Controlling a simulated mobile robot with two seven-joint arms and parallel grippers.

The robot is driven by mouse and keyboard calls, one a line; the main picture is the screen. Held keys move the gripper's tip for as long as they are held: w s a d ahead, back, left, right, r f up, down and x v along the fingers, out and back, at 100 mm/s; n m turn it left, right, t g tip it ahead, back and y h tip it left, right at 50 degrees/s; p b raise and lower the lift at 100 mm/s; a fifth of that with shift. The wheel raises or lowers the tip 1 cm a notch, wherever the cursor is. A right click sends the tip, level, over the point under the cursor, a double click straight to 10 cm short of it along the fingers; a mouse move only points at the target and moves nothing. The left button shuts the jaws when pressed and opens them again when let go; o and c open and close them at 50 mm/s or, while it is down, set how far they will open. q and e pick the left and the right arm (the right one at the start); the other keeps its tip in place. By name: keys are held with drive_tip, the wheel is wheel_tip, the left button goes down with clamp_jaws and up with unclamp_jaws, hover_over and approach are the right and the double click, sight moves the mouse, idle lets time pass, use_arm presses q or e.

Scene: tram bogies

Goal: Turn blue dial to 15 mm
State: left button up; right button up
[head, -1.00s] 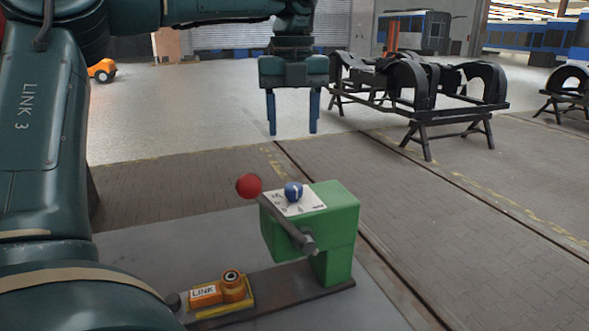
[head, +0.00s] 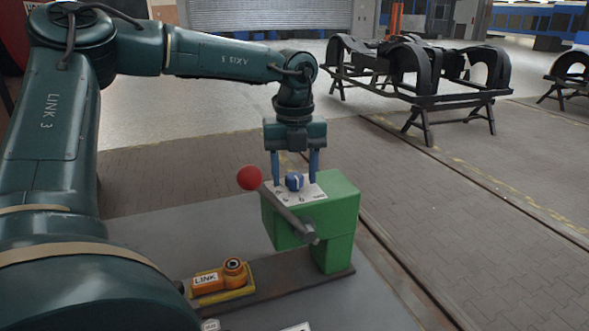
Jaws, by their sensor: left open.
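The blue dial (head: 294,182) sits on a white scale plate (head: 312,193) on top of a green block-shaped device (head: 338,205). A white pointer mark shows on the dial, but the scale figures are too small to read. My left gripper (head: 294,180) points straight down with its two blue fingers apart, one on each side of the dial. I cannot tell whether the fingers touch it. My right gripper is not in the head view.
A lever with a red ball knob (head: 250,178) angles across the device's front, close to the left finger. A black bogie frame on trestles (head: 425,85) stands behind on the paved floor.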

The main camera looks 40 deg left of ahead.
use_arm(q)
drive_tip(key=shift+f, duration=0.2)
drive_tip(key=shift+c, duration=0.2)
drive_tip(key=c, duration=0.9)
drive_tip(key=shift+c, duration=0.2)
